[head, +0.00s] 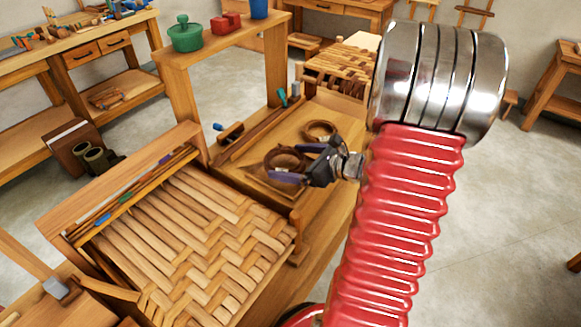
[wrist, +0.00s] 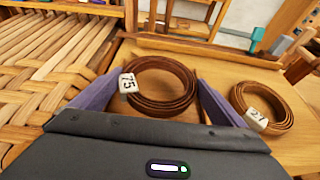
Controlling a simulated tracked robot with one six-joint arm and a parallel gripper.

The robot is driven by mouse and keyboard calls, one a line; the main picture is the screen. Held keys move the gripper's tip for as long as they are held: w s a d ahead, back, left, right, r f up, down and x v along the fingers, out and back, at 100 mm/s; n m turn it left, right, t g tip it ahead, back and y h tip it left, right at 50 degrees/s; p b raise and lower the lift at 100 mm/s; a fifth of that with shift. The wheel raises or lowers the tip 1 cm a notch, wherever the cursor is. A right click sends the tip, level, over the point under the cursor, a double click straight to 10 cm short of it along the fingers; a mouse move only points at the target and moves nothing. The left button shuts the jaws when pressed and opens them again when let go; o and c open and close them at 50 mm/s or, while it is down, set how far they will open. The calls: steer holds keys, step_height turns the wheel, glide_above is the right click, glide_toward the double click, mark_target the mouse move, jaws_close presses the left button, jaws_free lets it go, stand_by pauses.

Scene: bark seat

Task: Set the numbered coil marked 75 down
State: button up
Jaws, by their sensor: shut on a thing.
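The brown bark coil marked 75 (wrist: 165,99) sits between the two purple fingers of my gripper (wrist: 157,84) in the wrist view. Its white number tag (wrist: 127,83) faces me on the coil's left side. The head view shows the same coil (head: 272,155) with my gripper (head: 298,163) shut on it, over the wooden bench top (head: 245,178). I cannot tell whether the coil touches the wood or hangs just above it. A second coil (wrist: 243,97), with a tag that seems to read 27, lies to its right, apart from it.
The woven seat (head: 190,235) lies left of the bench top, close to my left finger. A rolling tool (head: 231,133) and a long wooden strip lie behind the coils. A shelf with a green pot (head: 186,38) and red boxes stands at the back. Bare wood surrounds the coils.

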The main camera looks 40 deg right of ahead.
steer(key=shift+f, duration=1.05)
steer(key=shift+f, duration=0.1)
steer(key=o, duration=0.7)
steer(key=shift+o, duration=0.2)
steer(key=shift+s+d+r, duration=0.2)
steer(key=shift+s+r, duration=0.05)
steer(key=shift+s, duration=0.15)
steer(key=v, duration=1.1)
steer(key=shift+s, duration=0.1)
